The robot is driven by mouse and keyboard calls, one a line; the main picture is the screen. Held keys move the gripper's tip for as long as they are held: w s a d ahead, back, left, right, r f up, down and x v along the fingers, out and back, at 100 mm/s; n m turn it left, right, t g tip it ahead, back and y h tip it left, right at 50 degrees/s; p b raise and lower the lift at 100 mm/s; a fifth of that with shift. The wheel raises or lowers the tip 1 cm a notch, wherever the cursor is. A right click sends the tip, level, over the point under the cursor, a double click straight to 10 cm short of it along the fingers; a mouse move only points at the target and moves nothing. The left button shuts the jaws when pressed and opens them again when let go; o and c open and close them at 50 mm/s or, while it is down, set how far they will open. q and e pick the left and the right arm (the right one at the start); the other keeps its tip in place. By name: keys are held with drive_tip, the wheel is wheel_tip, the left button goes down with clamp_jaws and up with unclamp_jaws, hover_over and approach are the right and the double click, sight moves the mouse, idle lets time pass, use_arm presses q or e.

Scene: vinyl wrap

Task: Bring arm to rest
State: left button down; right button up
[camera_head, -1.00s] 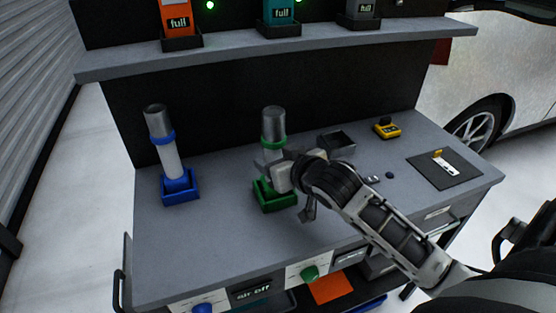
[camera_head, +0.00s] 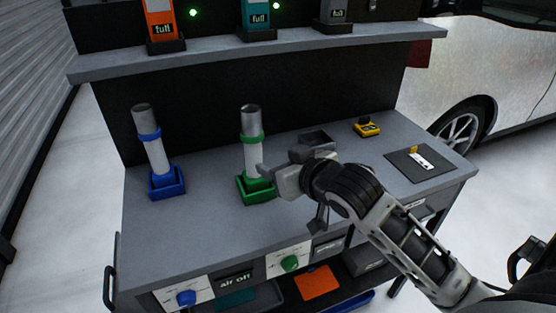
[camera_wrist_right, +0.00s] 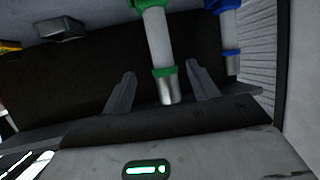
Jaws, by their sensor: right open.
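My right gripper (camera_head: 280,178) is open over the workbench, just right of the green-banded cylinder. In the right wrist view its two fingers (camera_wrist_right: 160,92) are spread with the metal end of the green-banded cylinder (camera_wrist_right: 159,45) showing between them; nothing is gripped. In the head view the green-banded cylinder (camera_head: 251,124) stands in a green square holder (camera_head: 257,191). A blue-banded cylinder (camera_head: 152,135) leans slightly in a blue holder (camera_head: 166,183) to the left. My left gripper is not in view.
The grey workbench (camera_head: 215,230) has free room at front. A dark tray (camera_head: 315,141), a yellow device (camera_head: 367,127) and a dark mat (camera_head: 408,170) lie to the right. A shelf (camera_head: 220,50) overhangs the back. A car (camera_head: 490,75) stands at right.

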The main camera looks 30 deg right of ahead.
drive_tip(key=s+a+f+n+g, duration=0.1)
drive_tip(key=s+a+f+g, duration=0.3)
drive_tip(key=s+f, duration=0.55)
drive_tip(key=s+a+f+g, duration=0.2)
drive_tip(key=s+f+g, duration=0.45)
drive_tip(key=s, duration=0.55)
drive_tip(key=w+a+f+t+y, duration=0.1)
drive_tip(key=w+a+f+t, duration=0.1)
drive_tip(key=f, duration=0.3)
drive_tip(key=w+a+f+n+t+y, duration=0.1)
drive_tip(key=w+a+f+t, duration=0.1)
drive_tip(key=f+t, duration=0.3)
drive_tip(key=shift+w+a, duration=0.35)
drive_tip(key=shift+w, duration=0.05)
drive_tip(key=shift+d, duration=0.15)
